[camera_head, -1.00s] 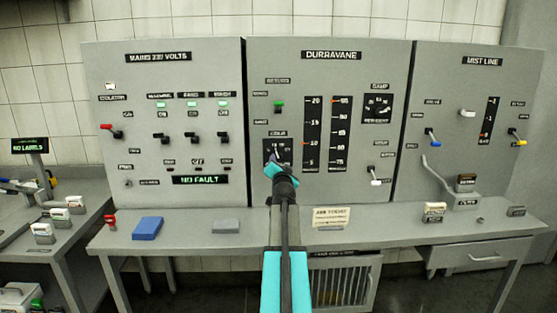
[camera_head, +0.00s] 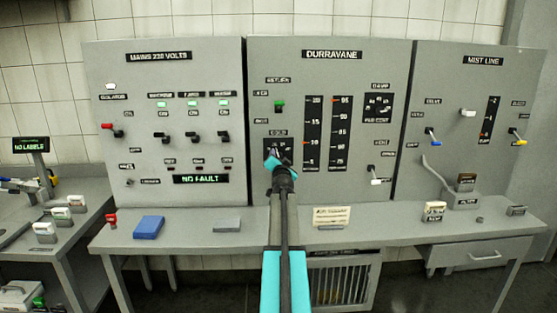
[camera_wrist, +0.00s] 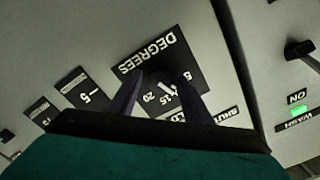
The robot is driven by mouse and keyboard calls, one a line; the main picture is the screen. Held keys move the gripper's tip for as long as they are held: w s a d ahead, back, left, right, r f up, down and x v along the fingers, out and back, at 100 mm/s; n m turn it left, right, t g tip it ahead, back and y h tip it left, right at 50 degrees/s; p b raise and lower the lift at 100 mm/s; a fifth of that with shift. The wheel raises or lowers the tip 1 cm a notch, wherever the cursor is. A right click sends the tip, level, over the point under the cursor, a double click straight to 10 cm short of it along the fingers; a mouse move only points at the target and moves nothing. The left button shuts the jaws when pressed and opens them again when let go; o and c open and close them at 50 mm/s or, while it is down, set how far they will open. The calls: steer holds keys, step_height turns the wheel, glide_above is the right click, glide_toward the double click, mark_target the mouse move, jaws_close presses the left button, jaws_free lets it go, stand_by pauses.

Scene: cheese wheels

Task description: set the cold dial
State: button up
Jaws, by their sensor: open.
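The cold dial is a black square plate on the middle Durravane panel, with white numbers, and it shows partly behind my gripper in the head view (camera_head: 270,146). In the wrist view the dial plate (camera_wrist: 182,62) reads DEGREES, with a scale including 15 and 20 and a pale pointer mark. My gripper (camera_wrist: 165,80) is open, its two dark fingers reaching toward the plate, one on each side of the dial's centre. I cannot tell whether the fingers touch the knob. In the head view my gripper (camera_head: 280,160) covers the lower part of the dial.
Two upright gauges (camera_head: 314,135) stand right of the dial, and a green-lit return switch (camera_head: 280,106) is above it. A white-tipped lever (camera_head: 376,181) is lower right. The mains panel (camera_head: 165,80) with black switches is left. A bench (camera_head: 185,239) runs below.

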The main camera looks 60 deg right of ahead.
steer(key=c, duration=0.9)
steer(key=shift+a, duration=0.4)
steer(key=shift+c, duration=0.5)
steer(key=shift+d+f, duration=0.1)
steer(key=shift+d, duration=0.2)
steer(key=shift+c, duration=0.2)
